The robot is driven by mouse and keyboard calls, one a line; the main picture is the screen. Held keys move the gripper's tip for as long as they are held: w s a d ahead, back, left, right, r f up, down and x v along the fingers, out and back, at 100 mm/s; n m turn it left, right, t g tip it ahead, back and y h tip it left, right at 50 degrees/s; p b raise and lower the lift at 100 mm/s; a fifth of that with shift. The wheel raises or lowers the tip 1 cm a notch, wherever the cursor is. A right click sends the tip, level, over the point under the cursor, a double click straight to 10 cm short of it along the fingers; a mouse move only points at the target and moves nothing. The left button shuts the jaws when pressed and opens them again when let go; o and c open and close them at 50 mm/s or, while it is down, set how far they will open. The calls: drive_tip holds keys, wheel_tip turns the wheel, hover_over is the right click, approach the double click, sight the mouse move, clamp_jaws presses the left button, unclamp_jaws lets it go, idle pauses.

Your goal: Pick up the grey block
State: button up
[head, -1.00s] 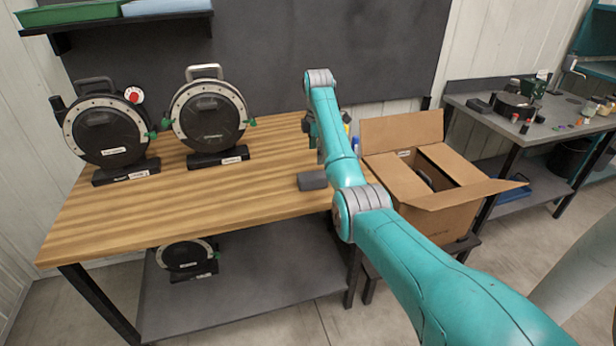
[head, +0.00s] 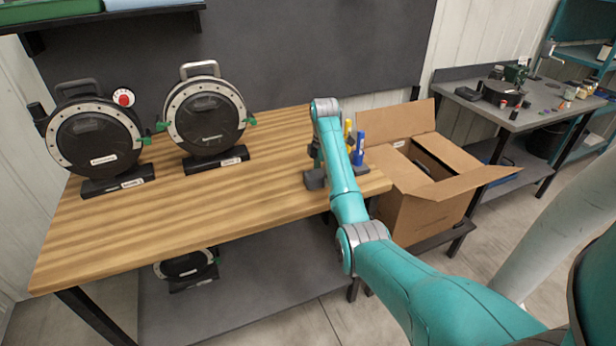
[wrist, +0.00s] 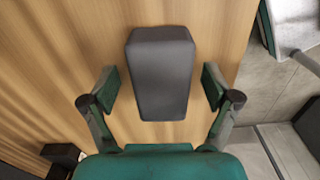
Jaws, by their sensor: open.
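The grey block (wrist: 160,72) is a dark, smooth, rounded block lying on the wooden table. In the wrist view it lies between the two fingers of my gripper (wrist: 158,87), with a gap on each side. The fingers are open and hold nothing. In the head view the block (head: 315,179) shows at the table's right part, partly hidden by my arm. My gripper is mostly hidden behind the arm there.
Two round black meters (head: 96,140) (head: 206,115) stand at the table's left and back. Blue and yellow bottles (head: 358,148) stand close behind my arm. An open cardboard box (head: 415,215) is at the right. The table's middle (head: 200,210) is clear.

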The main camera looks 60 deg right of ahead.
drive_tip(key=shift+a+f, duration=0.1)
drive_tip(key=shift+f, duration=0.3)
drive_tip(key=c, duration=0.8)
drive_tip(key=shift+r, duration=0.1)
drive_tip(key=shift+c, duration=0.2)
